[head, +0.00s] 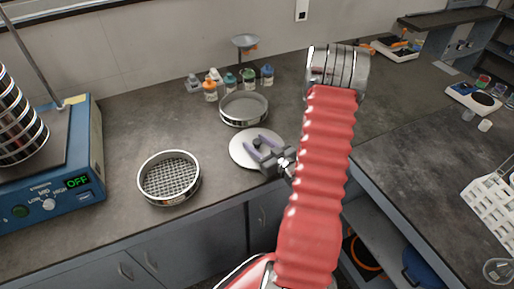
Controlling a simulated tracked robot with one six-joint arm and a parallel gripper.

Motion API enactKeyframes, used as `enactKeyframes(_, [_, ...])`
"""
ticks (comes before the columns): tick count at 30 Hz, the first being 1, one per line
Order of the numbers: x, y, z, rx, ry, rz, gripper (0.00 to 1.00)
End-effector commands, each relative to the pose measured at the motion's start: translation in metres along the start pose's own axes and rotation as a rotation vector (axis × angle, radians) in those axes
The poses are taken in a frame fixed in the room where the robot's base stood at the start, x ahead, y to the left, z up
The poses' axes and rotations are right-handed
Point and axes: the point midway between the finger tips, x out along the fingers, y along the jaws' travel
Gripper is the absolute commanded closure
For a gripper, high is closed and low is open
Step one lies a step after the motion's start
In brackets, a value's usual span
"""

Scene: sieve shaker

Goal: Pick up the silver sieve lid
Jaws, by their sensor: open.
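The silver sieve lid (240,155) is a round, pale disc lying flat on the dark bench, with a small dark knob near its middle. My gripper (254,147) is over the lid, its two fingers spread on either side of the knob. The jaws are open. The gripper covers the lid's right part. I cannot tell whether the fingers touch the lid.
A coarse mesh sieve (169,178) stands to the left and another sieve (244,108) behind. Several small bottles (230,83) line the wall. The blue shaker (88,150) with stacked sieves (18,125) is at far left. The bench's front edge is close below the lid.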

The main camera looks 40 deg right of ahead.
Motion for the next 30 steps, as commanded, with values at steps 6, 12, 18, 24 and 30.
enactKeyframes(6, [-0.0001,0.0001,-0.0001,0.000,0.000,0.000,0.61])
enactKeyframes(12, [-0.0001,0.0001,-0.0001,0.000,0.000,0.000,0.76])
enactKeyframes(18, [-0.0001,0.0001,-0.0001,0.000,0.000,0.000,0.90])
enactKeyframes(24, [-0.0001,0.0001,-0.0003,0.000,0.001,0.000,1.00])
enactKeyframes(30, [-0.0001,0.0001,-0.0007,-0.001,0.001,0.000,1.00])
